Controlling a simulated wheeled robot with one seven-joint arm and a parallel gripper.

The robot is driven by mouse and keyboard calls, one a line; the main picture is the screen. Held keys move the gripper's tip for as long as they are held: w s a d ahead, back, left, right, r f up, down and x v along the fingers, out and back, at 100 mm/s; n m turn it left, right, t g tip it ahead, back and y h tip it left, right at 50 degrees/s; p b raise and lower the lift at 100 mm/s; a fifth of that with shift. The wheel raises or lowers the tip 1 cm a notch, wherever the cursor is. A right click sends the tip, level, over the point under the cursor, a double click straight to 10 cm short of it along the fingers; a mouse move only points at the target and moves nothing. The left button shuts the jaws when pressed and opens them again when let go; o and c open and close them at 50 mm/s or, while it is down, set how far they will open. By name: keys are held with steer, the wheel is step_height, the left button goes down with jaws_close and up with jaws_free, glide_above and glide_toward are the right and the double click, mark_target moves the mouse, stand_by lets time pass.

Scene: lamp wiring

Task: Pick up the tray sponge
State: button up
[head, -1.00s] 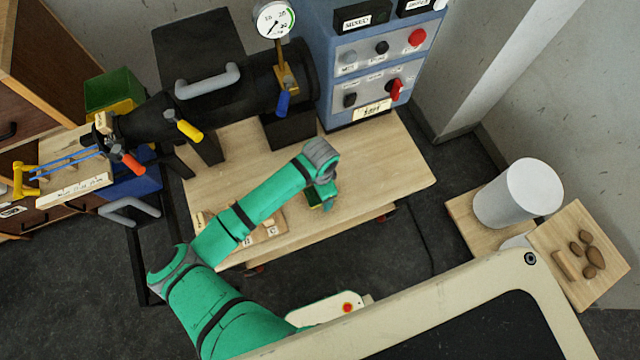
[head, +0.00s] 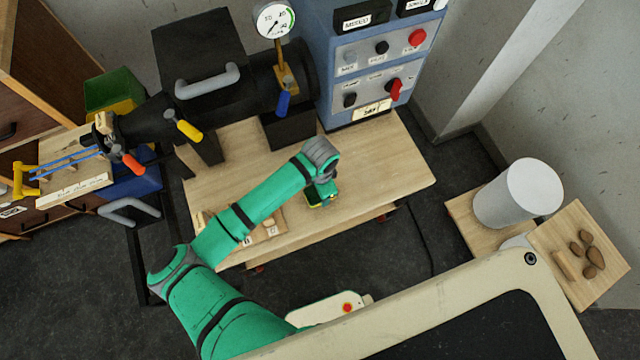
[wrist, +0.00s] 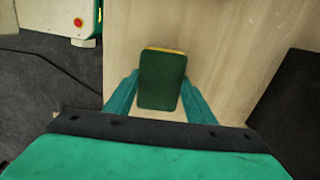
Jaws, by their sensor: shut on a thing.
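The tray sponge (wrist: 162,82) is a small block with a dark green top and a yellow layer showing at its far edge in the wrist view. My gripper (wrist: 161,90) has its two teal fingers on either side of the sponge and is shut on it. In the head view my gripper (head: 322,196) is over the front part of the wooden table, and a little of the green and yellow sponge (head: 319,205) shows below it. How far the sponge is above the tabletop I cannot tell.
The wooden table (head: 385,165) is clear to the right of my gripper. A labelled wooden board (head: 268,232) lies to the left, partly behind my arm. A black machine (head: 200,60) and a blue control cabinet (head: 375,75) stand at the back. A white cylinder (head: 518,193) stands at right.

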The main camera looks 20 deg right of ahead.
step_height(320, 180, up, 2)
steer(key=shift+r, duration=0.2)
steer(key=s+d+r, duration=0.6)
steer(key=s+r, duration=0.3)
steer(key=s, duration=0.3)
steer(key=shift+s+d+r, duration=0.2)
steer(key=shift+s+r, duration=0.1)
steer(key=shift+r, duration=0.05)
steer(key=shift+o, duration=1)
steer(key=shift+c, duration=0.6)
steer(key=shift+w, duration=0.1)
